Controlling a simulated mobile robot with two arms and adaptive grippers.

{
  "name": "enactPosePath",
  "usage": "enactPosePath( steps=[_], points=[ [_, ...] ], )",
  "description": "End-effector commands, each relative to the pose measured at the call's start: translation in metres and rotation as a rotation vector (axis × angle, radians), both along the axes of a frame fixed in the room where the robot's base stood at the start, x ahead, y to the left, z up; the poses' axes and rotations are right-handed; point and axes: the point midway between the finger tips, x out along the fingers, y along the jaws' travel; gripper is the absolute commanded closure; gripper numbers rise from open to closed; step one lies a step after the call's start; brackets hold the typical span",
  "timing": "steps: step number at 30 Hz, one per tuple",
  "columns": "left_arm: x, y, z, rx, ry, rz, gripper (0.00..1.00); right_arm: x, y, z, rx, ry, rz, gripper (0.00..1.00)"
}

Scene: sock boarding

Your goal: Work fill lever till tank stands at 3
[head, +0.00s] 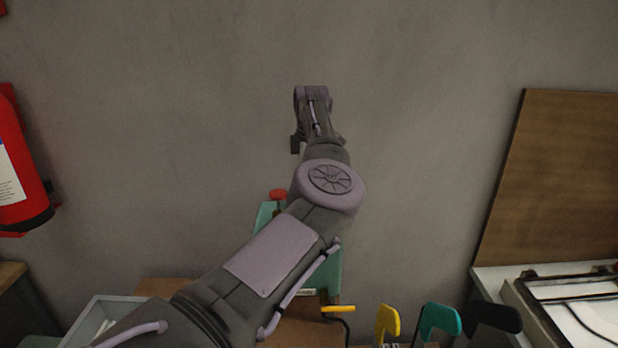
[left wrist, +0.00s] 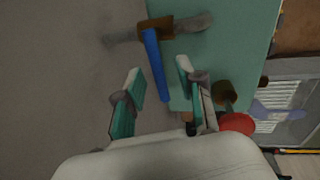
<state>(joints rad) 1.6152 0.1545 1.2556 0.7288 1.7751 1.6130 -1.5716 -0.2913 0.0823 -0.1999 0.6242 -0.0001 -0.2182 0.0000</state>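In the left wrist view, a blue lever (left wrist: 155,65) hangs from a brown pivot block (left wrist: 156,28) with a grey pipe on each side, in front of a teal panel (left wrist: 225,55). My left gripper (left wrist: 159,74) is open, with the lever between its two fingers and no clear contact visible. A red knob (left wrist: 237,123) is right of the fingers. In the head view my left arm covers most of the teal unit (head: 333,270); the red knob (head: 278,194) shows beside it. The lever, fingers and any tank level are hidden there. My right gripper is out of view.
Yellow (head: 388,322), teal (head: 440,319) and black (head: 493,316) flat forms stand at the lower right. A white machine (head: 570,310) and brown board (head: 555,180) are further right. A fire extinguisher (head: 17,170) hangs left. A grey tray (head: 85,320) is at lower left.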

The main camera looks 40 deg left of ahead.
Motion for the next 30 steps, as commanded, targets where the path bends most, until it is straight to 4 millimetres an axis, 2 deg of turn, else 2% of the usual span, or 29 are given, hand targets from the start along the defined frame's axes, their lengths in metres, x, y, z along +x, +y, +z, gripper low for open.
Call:
enactPosePath(
  steps=[1, 2, 5, 15, 21, 30],
  points=[
    [0.000, 0.000, 0.001, 0.001, -0.001, 0.000, 0.62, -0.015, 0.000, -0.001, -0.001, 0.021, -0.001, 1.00],
    [0.000, 0.000, 0.002, 0.001, -0.001, 0.000, 0.62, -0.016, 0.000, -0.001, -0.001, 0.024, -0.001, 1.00],
    [-0.001, -0.001, 0.010, 0.002, -0.001, 0.000, 0.62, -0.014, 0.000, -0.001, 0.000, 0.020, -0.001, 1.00],
    [-0.008, -0.010, 0.077, -0.001, -0.002, 0.000, 0.62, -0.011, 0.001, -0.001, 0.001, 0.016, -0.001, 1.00],
    [-0.011, -0.015, 0.106, -0.001, 0.000, -0.001, 0.62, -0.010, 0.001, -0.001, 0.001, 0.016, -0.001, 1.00],
    [-0.012, -0.016, 0.116, -0.001, 0.002, 0.000, 0.62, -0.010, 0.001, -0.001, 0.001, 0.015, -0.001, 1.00]
  ],
)
